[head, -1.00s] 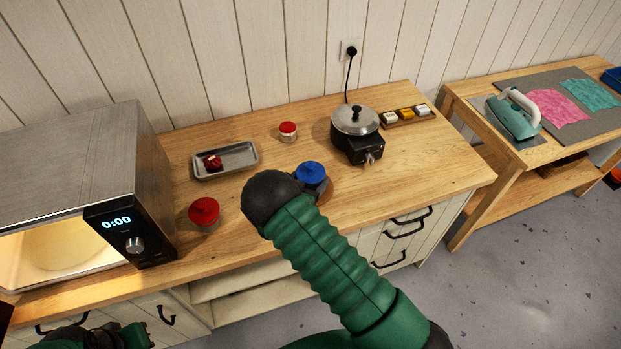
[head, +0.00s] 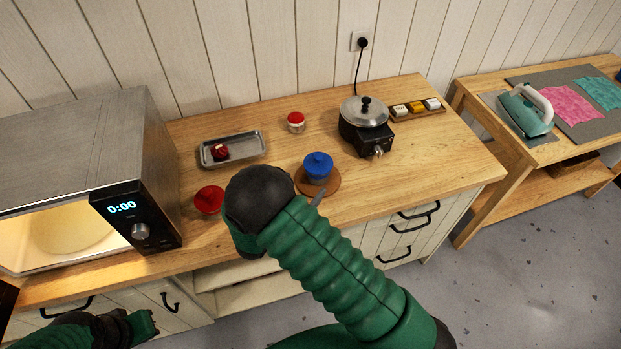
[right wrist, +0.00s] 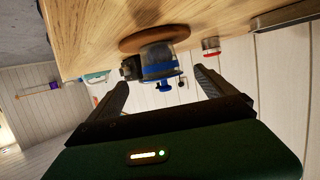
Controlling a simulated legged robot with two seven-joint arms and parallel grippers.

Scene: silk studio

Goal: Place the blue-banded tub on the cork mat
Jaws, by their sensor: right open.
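The blue-banded tub (head: 318,168), with a blue lid and knob, stands upright on the round brown cork mat (head: 332,186). Both also show in the right wrist view, upside down: the tub (right wrist: 158,64) and the mat (right wrist: 130,43). My right gripper (right wrist: 160,78) is open, with one finger to each side of the tub in that view and a gap between the fingertips and the tub. In the head view my right arm hides most of this gripper; one fingertip shows by the mat's front edge. My left gripper (head: 140,326) is at the lower left, away from the tub, its jaws unclear.
A red-lidded tub (head: 209,200) stands left of my right arm, and a smaller red-lidded jar (head: 296,122) behind. A metal tray (head: 232,149) holds a small red item. A pot on a burner (head: 365,125) is right of the mat. A microwave (head: 95,180) fills the left.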

